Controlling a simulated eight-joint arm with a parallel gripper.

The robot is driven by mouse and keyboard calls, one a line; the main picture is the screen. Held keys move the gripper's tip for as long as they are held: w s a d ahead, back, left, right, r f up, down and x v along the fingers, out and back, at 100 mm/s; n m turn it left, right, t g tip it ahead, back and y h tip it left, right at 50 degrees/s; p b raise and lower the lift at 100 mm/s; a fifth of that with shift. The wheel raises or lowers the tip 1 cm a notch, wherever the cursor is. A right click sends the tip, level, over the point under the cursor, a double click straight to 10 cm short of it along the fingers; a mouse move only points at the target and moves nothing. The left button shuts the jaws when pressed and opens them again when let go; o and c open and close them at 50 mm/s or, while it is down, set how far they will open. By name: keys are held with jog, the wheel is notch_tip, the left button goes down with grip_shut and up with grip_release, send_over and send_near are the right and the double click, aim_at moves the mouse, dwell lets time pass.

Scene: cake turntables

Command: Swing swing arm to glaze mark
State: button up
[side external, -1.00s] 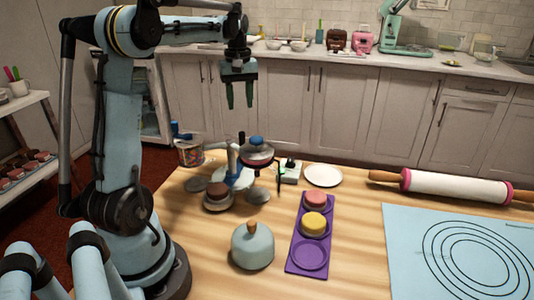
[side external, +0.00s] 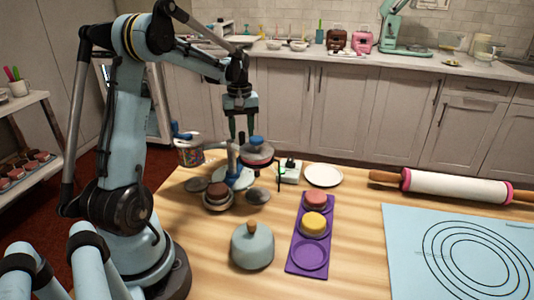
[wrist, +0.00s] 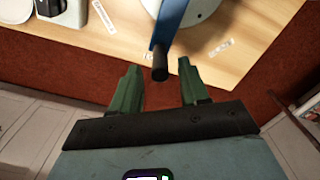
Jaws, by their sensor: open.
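The swing arm shows in the wrist view as a blue bar (wrist: 168,25) ending in a black handle (wrist: 159,68). The handle appears between the green fingertips of my gripper (wrist: 159,76), with a gap on each side. Contact and depth are hard to judge. In the side view my open gripper (side external: 241,126) points down above the blue post (side external: 232,160), left of a round head with a blue knob (side external: 257,141). A white round base (wrist: 205,8) lies under the bar. Small labels on the table (wrist: 104,17) (wrist: 221,49) are too blurred to read; I cannot tell which is the glaze mark.
A small cake on a stand (side external: 217,192) and a domed cover (side external: 252,246) stand in front. A purple tray (side external: 310,255) holds two cakes. A white plate (side external: 323,175), a rolling pin (side external: 452,187) and a blue mat (side external: 410,260) lie to the right.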

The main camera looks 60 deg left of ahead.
jog(key=c, duration=0.8)
jog(key=shift+s+a, duration=0.8)
jog(key=shift+s, duration=0.45)
